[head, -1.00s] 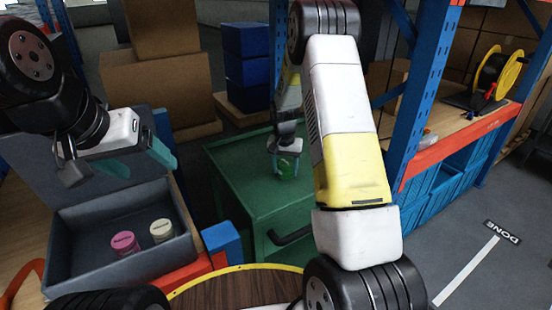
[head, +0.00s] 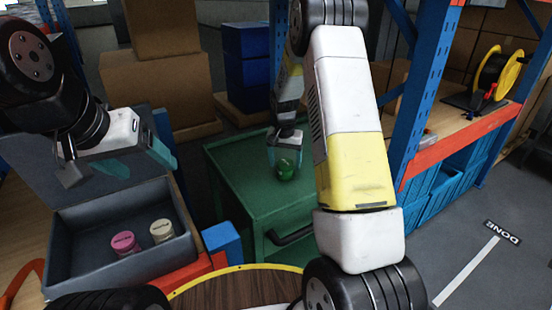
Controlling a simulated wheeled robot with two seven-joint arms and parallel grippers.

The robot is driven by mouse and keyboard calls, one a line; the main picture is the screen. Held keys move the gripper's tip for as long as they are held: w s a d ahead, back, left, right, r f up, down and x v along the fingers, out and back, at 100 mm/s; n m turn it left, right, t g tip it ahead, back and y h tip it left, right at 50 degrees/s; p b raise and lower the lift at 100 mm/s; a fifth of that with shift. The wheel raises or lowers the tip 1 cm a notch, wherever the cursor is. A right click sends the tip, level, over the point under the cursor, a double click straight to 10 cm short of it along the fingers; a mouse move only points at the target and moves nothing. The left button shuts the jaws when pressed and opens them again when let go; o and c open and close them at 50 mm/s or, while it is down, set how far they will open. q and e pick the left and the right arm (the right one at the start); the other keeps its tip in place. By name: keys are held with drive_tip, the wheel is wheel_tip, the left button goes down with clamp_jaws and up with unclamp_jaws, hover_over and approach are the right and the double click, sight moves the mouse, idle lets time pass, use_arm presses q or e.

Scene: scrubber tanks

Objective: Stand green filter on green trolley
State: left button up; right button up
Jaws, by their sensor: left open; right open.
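The green filter (head: 286,168) is on the top of the green trolley (head: 235,165), near its right side. It is small and dark in the head view, so I cannot tell for sure whether it stands upright or is tipped. My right gripper (head: 284,155) is open just behind and above the filter, with its fingertips close to it; I cannot tell if they touch it. My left gripper (head: 118,170) is open and empty above the grey case at the left.
The open grey case (head: 72,262) holds a pink filter (head: 124,243) and a cream filter (head: 162,231). A blue rack post (head: 422,100) and an orange-edged shelf (head: 460,135) stand right of the trolley. The trolley's left top is clear. Cardboard boxes (head: 160,85) stand behind.

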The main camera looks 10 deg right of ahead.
sight(284, 165)
drive_tip(key=r, duration=0.5)
drive_tip(key=s+r, duration=0.1)
drive_tip(key=r, duration=0.2)
drive_tip(key=shift+s+a+r, duration=0.1)
drive_tip(key=shift+a+r, duration=0.15)
drive_tip(key=shift+r, duration=0.1)
drive_tip(key=s+a+r+n+t+y, duration=0.3)
drive_tip(key=s+r+n, duration=0.1)
drive_tip(key=s+r, duration=1.5)
drive_tip(key=s+a+f+n+t, duration=0.1)
drive_tip(key=s, duration=1.1)
drive_tip(key=shift+a+f+n+t, duration=0.15)
drive_tip(key=shift+f+n+t, duration=0.15)
drive_tip(key=shift+f, duration=0.1)
